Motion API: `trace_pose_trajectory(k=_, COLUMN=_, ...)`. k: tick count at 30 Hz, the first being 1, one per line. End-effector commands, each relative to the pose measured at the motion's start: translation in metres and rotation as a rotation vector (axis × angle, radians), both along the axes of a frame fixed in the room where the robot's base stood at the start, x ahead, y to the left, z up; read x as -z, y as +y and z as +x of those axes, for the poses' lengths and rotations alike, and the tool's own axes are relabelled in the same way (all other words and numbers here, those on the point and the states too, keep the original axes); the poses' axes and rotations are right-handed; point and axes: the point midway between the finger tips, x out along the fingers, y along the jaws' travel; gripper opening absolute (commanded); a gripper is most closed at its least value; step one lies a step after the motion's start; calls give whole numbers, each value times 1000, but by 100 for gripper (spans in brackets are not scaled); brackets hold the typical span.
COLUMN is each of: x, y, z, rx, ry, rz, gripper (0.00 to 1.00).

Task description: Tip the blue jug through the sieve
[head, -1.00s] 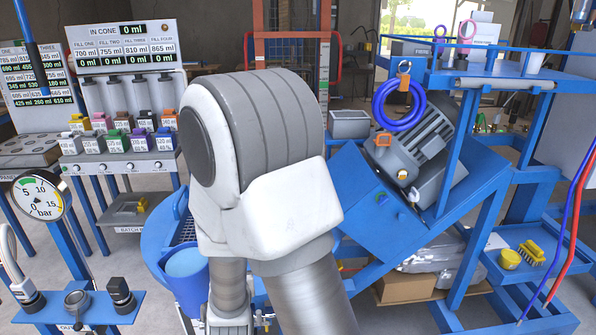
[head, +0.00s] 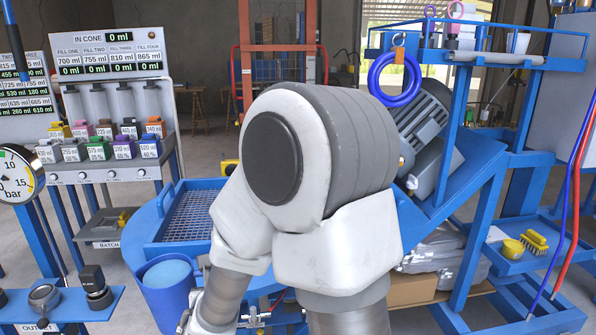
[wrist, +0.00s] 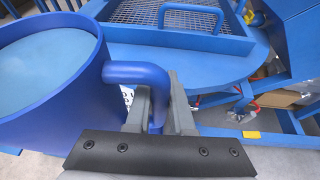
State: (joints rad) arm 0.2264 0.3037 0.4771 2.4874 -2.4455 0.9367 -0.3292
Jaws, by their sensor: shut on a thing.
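The blue jug (head: 168,288) is near the bottom left of the head view, held upright beside the round blue table. It holds pale blue liquid close to its rim. It also fills the left of the wrist view (wrist: 45,110). My gripper (wrist: 162,88) is shut on the jug's handle, one finger on each side. In the head view my arm hides most of the gripper. The sieve, a wire mesh in a blue frame (head: 190,216), lies just behind the jug in the head view; in the wrist view its mesh (wrist: 165,18) is at the top, beyond the handle.
The filling station (head: 120,95) is at the left. A bench with black knobs (head: 60,305) is left of the jug.

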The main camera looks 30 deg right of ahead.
Motion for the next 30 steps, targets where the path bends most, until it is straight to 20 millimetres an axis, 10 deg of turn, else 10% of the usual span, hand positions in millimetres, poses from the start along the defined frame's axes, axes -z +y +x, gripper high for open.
trace_pose_trajectory(k=18, x=9, y=1, z=3, rx=0, ry=-13, rz=0, gripper=0)
trace_pose_trajectory(k=30, x=-17, y=-63, z=38, rx=56, ry=-15, rz=0, gripper=0)
